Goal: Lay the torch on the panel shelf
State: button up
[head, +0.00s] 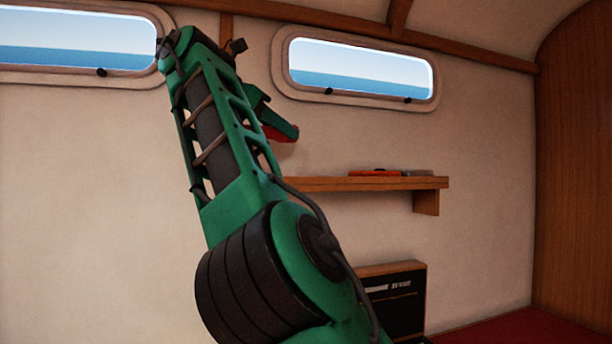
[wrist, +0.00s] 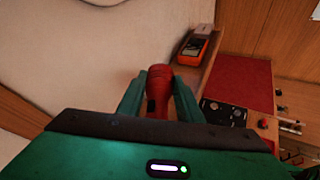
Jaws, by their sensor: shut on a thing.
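A red torch (wrist: 158,82) is held upright in the picture between the two green fingers of my gripper (wrist: 160,100) in the wrist view. In the head view my gripper (head: 276,122) is partly hidden behind my arm, and only a red bit of the torch (head: 272,133) shows under a finger. The gripper is above and left of the wooden shelf's (head: 400,184) visible part, near the wall. The shelf's left end is hidden by my arm. In the wrist view the shelf (wrist: 210,65) runs beyond the torch, to its upper right.
A red and grey item (head: 375,173) lies on the shelf; it also shows in the wrist view (wrist: 196,46). A black panel (head: 395,295) in a wooden frame is below the shelf. Red cushioning (head: 500,328) is at lower right. Two windows are above.

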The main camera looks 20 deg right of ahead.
jog(key=x, duration=0.3)
jog(key=f+x, duration=0.1)
jog(key=x, duration=0.2)
jog(key=s+f+x, duration=0.1)
jog(key=x, duration=0.3)
jog(key=shift+a+f, duration=0.15)
jog(key=shift+f, duration=1.75)
jog(key=o, duration=0.9)
